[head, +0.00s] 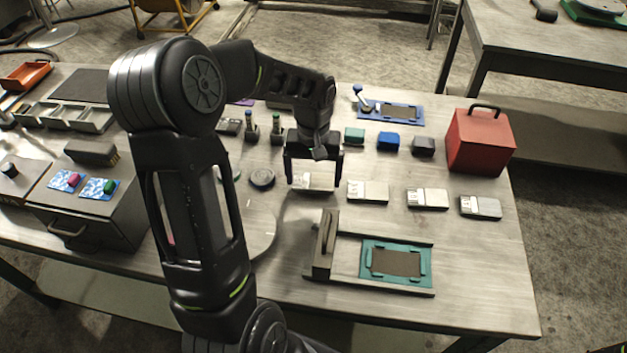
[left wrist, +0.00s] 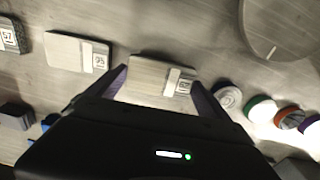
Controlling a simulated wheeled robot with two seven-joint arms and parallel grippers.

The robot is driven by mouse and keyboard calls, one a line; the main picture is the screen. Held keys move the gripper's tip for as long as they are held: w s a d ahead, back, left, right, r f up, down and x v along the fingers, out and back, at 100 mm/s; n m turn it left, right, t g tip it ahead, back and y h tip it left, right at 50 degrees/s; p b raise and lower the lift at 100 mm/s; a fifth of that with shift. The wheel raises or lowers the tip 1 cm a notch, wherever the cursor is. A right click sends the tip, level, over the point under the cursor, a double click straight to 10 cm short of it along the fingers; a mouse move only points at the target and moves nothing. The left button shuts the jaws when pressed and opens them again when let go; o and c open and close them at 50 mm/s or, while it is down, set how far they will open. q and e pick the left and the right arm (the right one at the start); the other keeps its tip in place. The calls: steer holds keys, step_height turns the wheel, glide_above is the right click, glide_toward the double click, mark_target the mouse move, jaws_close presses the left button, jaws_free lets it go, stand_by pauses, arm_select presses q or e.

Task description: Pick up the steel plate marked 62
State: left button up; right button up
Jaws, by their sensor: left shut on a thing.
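A pale steel plate (head: 314,178) is between the fingers of my left gripper (head: 313,186), at the left end of a row of similar plates. In the left wrist view this plate (left wrist: 150,72) lies between the two fingers of the left gripper (left wrist: 158,84). Its small label looks like 62, but it is blurred. The left gripper is shut on it. The plate is at or just above the table top; I cannot tell whether it touches. My right gripper is not in view.
More plates stand right of it: one (head: 368,192), a second (head: 427,198) and a third (head: 480,206). A fixture with a teal frame (head: 367,262) lies in front. Small coloured blocks (head: 388,141) sit behind. A red box (head: 480,145) stands at the right.

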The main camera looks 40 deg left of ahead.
mark_target(314, 180)
arm_select(q)
step_height(314, 180, up, 8)
steer(key=shift+r+b, duration=0.2)
steer(key=shift+b, duration=0.25)
